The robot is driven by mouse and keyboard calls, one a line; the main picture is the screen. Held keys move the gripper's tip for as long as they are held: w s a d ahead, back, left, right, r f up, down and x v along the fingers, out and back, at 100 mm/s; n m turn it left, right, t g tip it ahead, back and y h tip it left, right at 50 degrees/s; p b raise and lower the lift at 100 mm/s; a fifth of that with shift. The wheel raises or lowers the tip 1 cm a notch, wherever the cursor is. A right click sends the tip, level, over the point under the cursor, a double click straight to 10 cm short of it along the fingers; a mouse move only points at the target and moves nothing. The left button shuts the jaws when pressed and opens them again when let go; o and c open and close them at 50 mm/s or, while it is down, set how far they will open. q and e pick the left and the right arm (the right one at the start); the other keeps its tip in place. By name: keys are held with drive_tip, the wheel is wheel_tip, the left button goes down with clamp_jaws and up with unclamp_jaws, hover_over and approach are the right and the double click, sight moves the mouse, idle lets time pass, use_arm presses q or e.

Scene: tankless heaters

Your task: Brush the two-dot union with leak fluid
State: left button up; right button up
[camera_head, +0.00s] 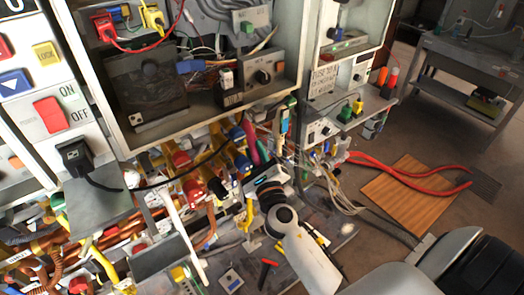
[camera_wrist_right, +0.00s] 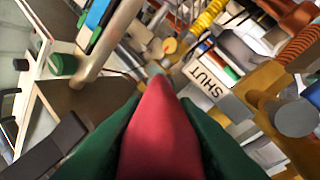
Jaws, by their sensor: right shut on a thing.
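My right gripper (camera_head: 264,172) reaches in among the crowded pipes at the middle of the head view. It is shut on a slim pink-red tapered thing (camera_wrist_right: 160,130), which has dark green parts on both sides in the right wrist view. Its narrow greyish tip points forward toward the pipework. Its pink part (camera_head: 250,137) also shows beyond the gripper in the head view. I cannot tell whether it is the brush or whether its tip touches anything. I cannot pick out the two-dot union or the leak fluid among the fittings. My left gripper is out of view.
A tag reading SHUT (camera_wrist_right: 211,82) hangs close right of the tip among yellow and brown pipes. A white rod (camera_head: 183,232) stands left of my arm. Grey cabinets (camera_head: 215,117) overhang the pipes. A wooden mat (camera_head: 408,200) with red hoses lies on the floor.

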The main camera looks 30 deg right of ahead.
drive_tip(key=shift+s+a, duration=0.1)
drive_tip(key=shift+a, duration=0.05)
drive_tip(key=shift+s+f, duration=0.1)
drive_tip(key=shift+s, duration=0.45)
drive_tip(key=shift+s+d, duration=0.15)
drive_tip(key=shift+s, duration=1)
drive_tip(key=shift+s+d, duration=0.1)
drive_tip(key=shift+s, duration=1)
